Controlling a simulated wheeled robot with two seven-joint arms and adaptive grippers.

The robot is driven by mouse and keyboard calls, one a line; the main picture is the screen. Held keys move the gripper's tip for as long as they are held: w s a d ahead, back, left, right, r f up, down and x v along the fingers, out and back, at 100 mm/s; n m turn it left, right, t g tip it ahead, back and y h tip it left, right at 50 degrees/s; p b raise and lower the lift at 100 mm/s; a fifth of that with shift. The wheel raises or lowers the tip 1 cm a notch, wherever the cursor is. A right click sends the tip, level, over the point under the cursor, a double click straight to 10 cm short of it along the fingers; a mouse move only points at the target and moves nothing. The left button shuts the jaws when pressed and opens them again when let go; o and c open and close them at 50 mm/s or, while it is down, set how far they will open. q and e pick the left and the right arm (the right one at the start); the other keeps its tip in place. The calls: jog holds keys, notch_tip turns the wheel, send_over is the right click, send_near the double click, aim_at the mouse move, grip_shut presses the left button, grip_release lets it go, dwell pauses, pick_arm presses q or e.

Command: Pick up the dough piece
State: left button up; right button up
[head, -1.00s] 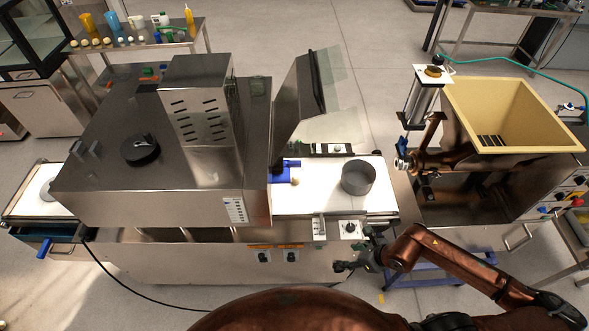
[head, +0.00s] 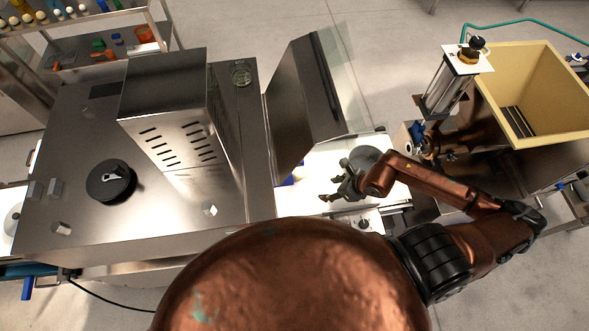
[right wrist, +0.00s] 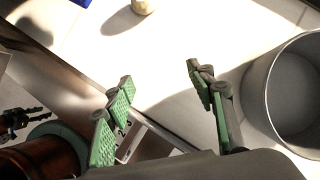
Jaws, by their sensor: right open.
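The dough piece (right wrist: 143,6) is a small pale ball at the top edge of the right wrist view, partly cut off, lying on the white belt (right wrist: 180,35). I cannot make it out clearly in the head view. My right gripper (head: 331,189) is over the belt's near side beside the machine's raised cover. In the right wrist view, its green-padded fingers (right wrist: 160,77) are spread apart with nothing between them, and the dough lies beyond the fingertips.
A grey metal ring or pot (right wrist: 290,95) stands on the belt right of my fingers. The steel machine with its tilted cover (head: 305,95) is on the left. A yellow hopper (head: 525,85) stands at the right. A blue part (right wrist: 82,2) lies near the dough.

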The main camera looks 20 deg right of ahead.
jog(key=w+a, duration=0.1)
jog(key=w, duration=0.1)
jog(key=w+a+p, duration=0.1)
jog(key=w+a, duration=0.1)
jog(key=w, duration=0.1)
jog(key=w+a, duration=0.2)
jog(key=w, duration=0.1)
jog(key=shift+w+r+p, duration=0.1)
jog(key=shift+w+p, duration=0.1)
jog(key=shift+p, duration=0.1)
jog(key=shift+w+a, duration=0.25)
jog(key=shift+w, duration=0.15)
jog(key=x, duration=0.5)
jog(key=shift+w+a, duration=0.15)
jog(key=shift+w, duration=0.05)
pick_arm(q)
jog(key=shift+w+r, duration=0.2)
jog(key=shift+r, duration=0.4)
jog(key=shift+w+r, duration=0.15)
jog(key=shift+r, duration=0.4)
pick_arm(e)
jog(key=c, duration=1.2)
